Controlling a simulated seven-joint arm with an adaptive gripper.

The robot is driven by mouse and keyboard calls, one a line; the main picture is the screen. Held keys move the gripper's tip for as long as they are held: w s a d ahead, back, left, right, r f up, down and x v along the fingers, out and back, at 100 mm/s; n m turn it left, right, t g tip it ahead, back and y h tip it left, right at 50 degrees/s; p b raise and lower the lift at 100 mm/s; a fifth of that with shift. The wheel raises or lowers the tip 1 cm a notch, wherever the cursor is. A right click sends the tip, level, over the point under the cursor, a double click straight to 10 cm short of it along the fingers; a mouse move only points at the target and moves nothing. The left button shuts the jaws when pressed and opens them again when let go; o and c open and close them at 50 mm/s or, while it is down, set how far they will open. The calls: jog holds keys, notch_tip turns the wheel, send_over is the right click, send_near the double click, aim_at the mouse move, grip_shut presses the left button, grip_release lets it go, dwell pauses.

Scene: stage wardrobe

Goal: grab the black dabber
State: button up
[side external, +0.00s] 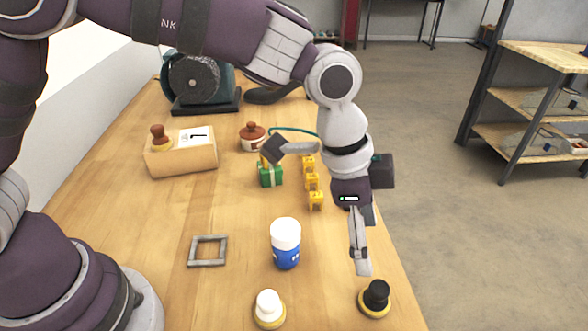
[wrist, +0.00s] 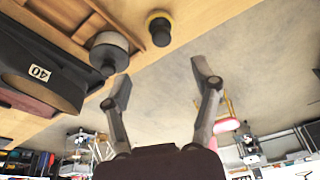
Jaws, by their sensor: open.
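The black dabber (side external: 375,296) stands upright on a yellow base near the right edge of the wooden table, at the front. In the wrist view the black dabber (wrist: 160,30) shows near the top middle, beyond my fingertips. My gripper (side external: 361,262) is tilted downward, a little above and behind the dabber in the side view. In the wrist view my gripper (wrist: 160,82) has its two fingers spread apart with nothing between them. The fingers look clear of the dabber.
A white dabber (side external: 268,306) stands left of the black one. A blue bottle with a white cap (side external: 286,243) and a grey square frame (side external: 207,250) are behind. The table edge is close on the right.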

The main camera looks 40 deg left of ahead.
aim_at(379, 287)
jog(key=x, duration=1.1)
jog(key=shift+w+d+f, duration=0.1)
jog(key=shift+w+d, duration=0.1)
jog(key=shift+d, duration=0.05)
jog(key=c, duration=1.1)
jog(key=shift+o, duration=0.2)
